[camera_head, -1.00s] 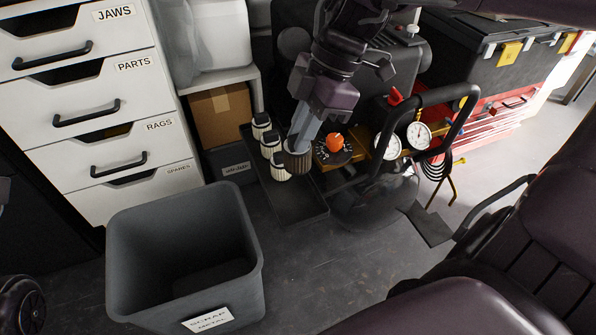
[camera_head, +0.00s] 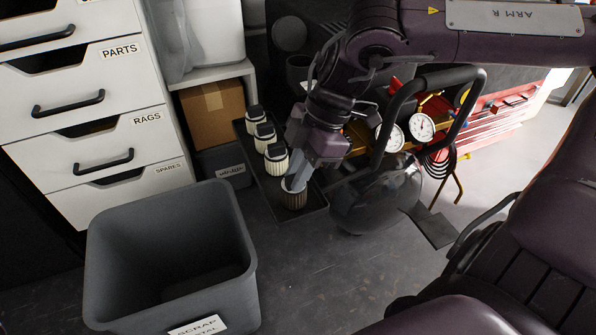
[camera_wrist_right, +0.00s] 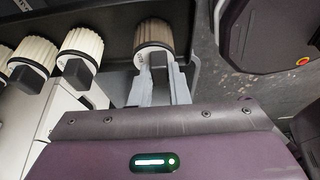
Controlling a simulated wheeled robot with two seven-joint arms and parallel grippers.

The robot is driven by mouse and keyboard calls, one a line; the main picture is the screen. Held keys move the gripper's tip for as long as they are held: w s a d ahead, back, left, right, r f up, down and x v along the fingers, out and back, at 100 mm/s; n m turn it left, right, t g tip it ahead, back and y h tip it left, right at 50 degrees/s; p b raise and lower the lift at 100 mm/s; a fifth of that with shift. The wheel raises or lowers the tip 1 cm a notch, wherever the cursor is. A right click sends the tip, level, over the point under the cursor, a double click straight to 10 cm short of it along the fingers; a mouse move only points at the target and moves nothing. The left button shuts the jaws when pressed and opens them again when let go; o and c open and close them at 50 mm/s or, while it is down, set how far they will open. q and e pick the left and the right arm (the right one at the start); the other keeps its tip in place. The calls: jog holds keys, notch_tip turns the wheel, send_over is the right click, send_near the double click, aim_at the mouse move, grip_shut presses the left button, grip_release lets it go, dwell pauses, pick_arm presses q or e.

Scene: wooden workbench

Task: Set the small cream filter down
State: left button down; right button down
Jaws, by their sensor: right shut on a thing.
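My right gripper (camera_head: 292,182) is shut on the top of a small brownish, pleated filter (camera_head: 294,198), which looks darker than cream. It hangs upright at the near end of the black tray (camera_head: 272,194); I cannot tell whether its base touches the tray. It also shows in the right wrist view (camera_wrist_right: 154,38), with the fingers (camera_wrist_right: 158,82) on either side of its dark top knob. Three cream filters with black caps stand in a row on the tray: a near one (camera_head: 276,161), a middle one (camera_head: 264,139) and a far one (camera_head: 254,118). My left gripper is not in view.
A grey scrap metal bin (camera_head: 170,285) stands on the floor at the left front. White labelled drawers (camera_head: 90,120) are behind it. A compressor with gauges (camera_head: 421,127) and a black handle stands right of the tray. Dark floor lies open in front.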

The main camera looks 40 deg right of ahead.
jog(key=c, duration=1.4)
grip_release()
jog(key=shift+f, duration=0.1)
